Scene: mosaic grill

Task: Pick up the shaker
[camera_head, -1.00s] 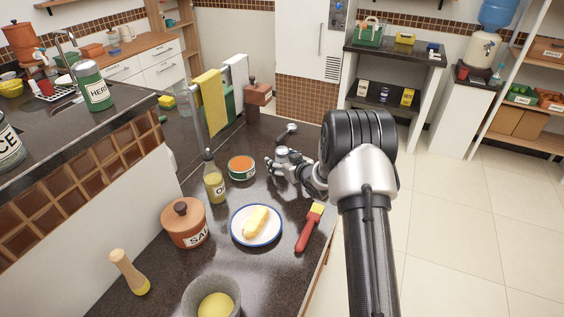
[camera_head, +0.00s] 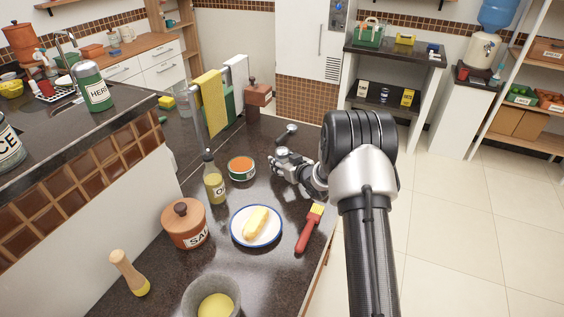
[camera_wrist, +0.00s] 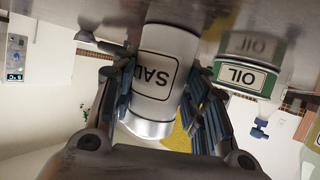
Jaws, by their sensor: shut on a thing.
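The shaker (camera_wrist: 160,80) is a white cylinder with a black-framed label that starts "SAL" and a silver cap; it shows upside down in the wrist view. My gripper (camera_wrist: 165,110) has its dark fingers on both sides of the shaker, shut on it. In the head view my gripper (camera_head: 279,165) is low over the dark counter, beyond the plate. There I cannot make out the shaker clearly among the fingers. In the wrist view its base end seems at or close to the counter surface.
A plate with butter (camera_head: 257,246), a red brush (camera_head: 309,230) and a brown salt pot (camera_head: 184,224) are nearer. A metal object (camera_head: 287,132) lies beyond.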

